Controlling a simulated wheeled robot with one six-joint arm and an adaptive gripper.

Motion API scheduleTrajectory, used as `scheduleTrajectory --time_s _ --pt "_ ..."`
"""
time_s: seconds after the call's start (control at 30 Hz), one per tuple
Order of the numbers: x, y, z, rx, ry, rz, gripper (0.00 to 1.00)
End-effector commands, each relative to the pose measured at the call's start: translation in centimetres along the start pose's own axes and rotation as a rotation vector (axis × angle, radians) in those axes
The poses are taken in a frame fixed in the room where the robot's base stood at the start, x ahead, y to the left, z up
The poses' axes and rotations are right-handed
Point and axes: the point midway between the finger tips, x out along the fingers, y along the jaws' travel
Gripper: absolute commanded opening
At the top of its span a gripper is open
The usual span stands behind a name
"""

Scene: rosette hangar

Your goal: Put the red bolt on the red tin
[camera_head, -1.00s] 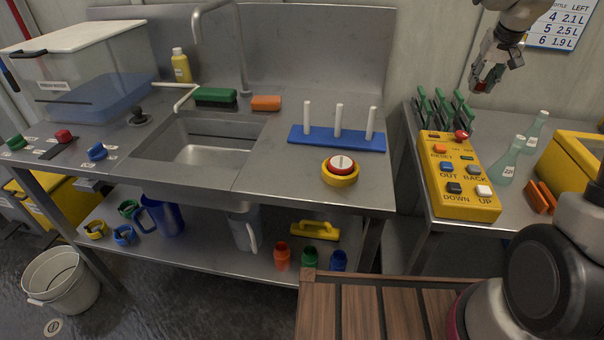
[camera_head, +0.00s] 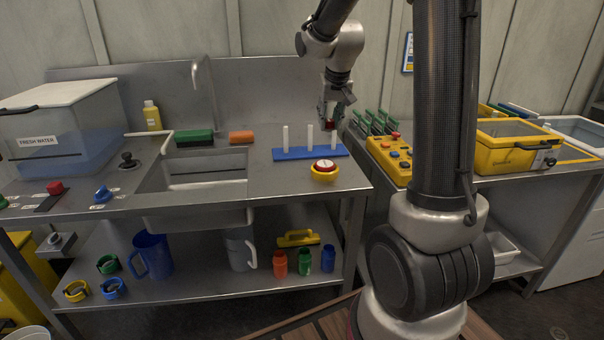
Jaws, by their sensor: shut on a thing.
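My gripper (camera_head: 334,112) is shut on a small red thing, which I take for the red bolt (camera_head: 331,125). It is held in the air near the rightmost white peg of the blue peg board (camera_head: 293,154); its exact shape and depth are hard to tell. A red-orange container, likely the red tin (camera_head: 280,264), stands upright on the lower shelf under the counter. It is at the left of a row, beside a green container (camera_head: 303,262) and a blue one (camera_head: 328,260). My gripper is well above and apart from it.
A yellow-based round button (camera_head: 323,172) sits at the counter's front right. A yellow control box (camera_head: 390,160) and yellow case (camera_head: 512,150) stand on the right bench. A blue jug (camera_head: 153,256), clear jug (camera_head: 240,250) and yellow-handled tool (camera_head: 297,238) are on the lower shelf.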

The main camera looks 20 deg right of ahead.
Motion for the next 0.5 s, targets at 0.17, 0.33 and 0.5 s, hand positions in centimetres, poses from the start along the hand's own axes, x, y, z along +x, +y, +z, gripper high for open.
scheduleTrajectory --time_s 0.17,0.33,0.5 --pt "1.6 0.1 1.1 0.013 -0.006 0.008 0.0" --pt "4.7 0.1 2.3 0.015 -0.007 0.008 0.0" --pt "6.4 0.1 3.0 0.016 -0.005 0.008 0.0"
